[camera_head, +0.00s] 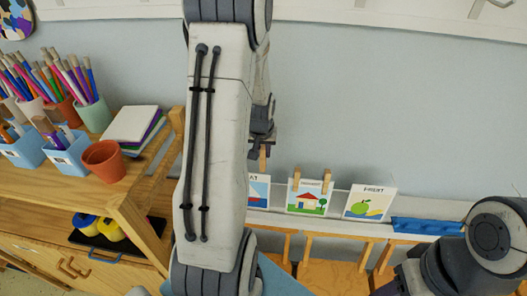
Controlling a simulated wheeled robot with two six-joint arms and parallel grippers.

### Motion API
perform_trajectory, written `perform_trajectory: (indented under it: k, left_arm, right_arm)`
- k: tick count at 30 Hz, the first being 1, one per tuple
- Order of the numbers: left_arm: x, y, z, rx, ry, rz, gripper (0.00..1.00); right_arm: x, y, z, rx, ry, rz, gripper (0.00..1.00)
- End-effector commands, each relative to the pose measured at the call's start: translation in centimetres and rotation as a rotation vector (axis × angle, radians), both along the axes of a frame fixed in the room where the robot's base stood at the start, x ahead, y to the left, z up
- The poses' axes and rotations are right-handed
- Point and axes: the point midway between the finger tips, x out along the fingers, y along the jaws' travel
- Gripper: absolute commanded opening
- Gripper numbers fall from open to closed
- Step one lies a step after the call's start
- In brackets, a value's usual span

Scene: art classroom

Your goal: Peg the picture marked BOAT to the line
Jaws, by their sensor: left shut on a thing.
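My left gripper (262,138) is shut on a wooden peg (263,160), which hangs upright just above the picture marked BOAT (259,190). Only the right part of that picture, with the letters "AT", shows beside my arm. I cannot tell whether the peg touches its top edge. The house picture (306,198) carries two wooden pegs (326,182) on its top edge. I cannot make out the line. My right arm shows at the lower right, with its gripper out of view.
A pale ledge (341,217) runs beneath the pictures, with a blue tray (428,226) at its right. On the left, a wooden shelf unit (153,197) holds brush pots, a terracotta pot (104,161) and a stack of paper (133,124). My left arm blocks the middle.

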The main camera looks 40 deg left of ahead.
Motion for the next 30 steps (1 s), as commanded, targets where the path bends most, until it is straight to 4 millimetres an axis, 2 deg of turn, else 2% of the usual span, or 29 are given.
perform_trajectory:
  k: [30]
  left_arm:
    - [-0.1,-0.1,-5.3,0.002,-0.003,0.000,0.00]
  right_arm:
    - [0.0,0.0,-4.6,0.000,0.001,-0.008,0.50]
